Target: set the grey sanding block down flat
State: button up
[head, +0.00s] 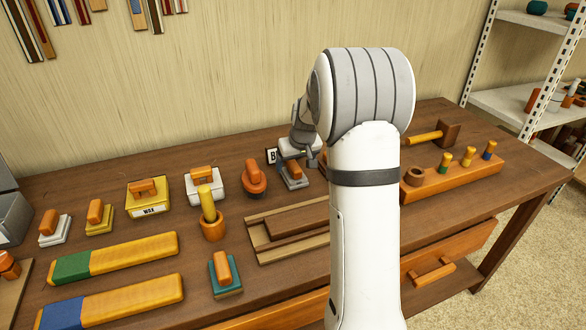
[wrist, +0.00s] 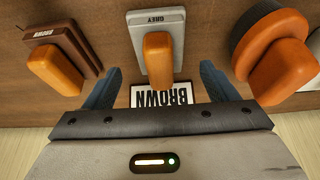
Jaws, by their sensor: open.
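The grey sanding block (wrist: 157,24), marked GREY and with an orange handle, appears to lie flat on the brown bench in the wrist view. It also shows in the head view (head: 294,182), below my gripper. My gripper (wrist: 160,86) is open, with one blue-grey finger on each side of the orange handle and a visible gap to both. The fingertips are hard to make out in the head view.
A BROWN label card (wrist: 160,95) is by the grey block's handle end. A brown block (wrist: 68,40) is on one side, a round orange-handled tool (wrist: 250,28) on the other. A slatted wooden tray (head: 262,243) lies nearer the front.

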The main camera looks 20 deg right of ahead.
jog(key=v, duration=0.7)
jog(key=s+a+r+g, duration=0.1)
jog(key=s+a+r, duration=0.1)
jog(key=s+a, duration=0.35)
jog(key=s+a+r, duration=0.1)
jog(key=s+a, duration=0.2)
jog(key=s, duration=0.5)
jog(key=s+a+f, duration=0.1)
jog(key=s+a, duration=0.1)
jog(key=s, duration=0.6)
jog(key=s+a+f+g, duration=0.1)
jog(key=s+a+f, duration=0.1)
jog(key=s, duration=0.7)
jog(key=shift+a, duration=0.4)
jog(key=shift+w+r, duration=0.1)
jog(key=shift+r, duration=0.05)
jog(key=w+p+v, duration=0.1)
jog(key=p+v, duration=0.6)
jog(key=p, duration=0.1)
jog(key=shift+r, duration=0.6)
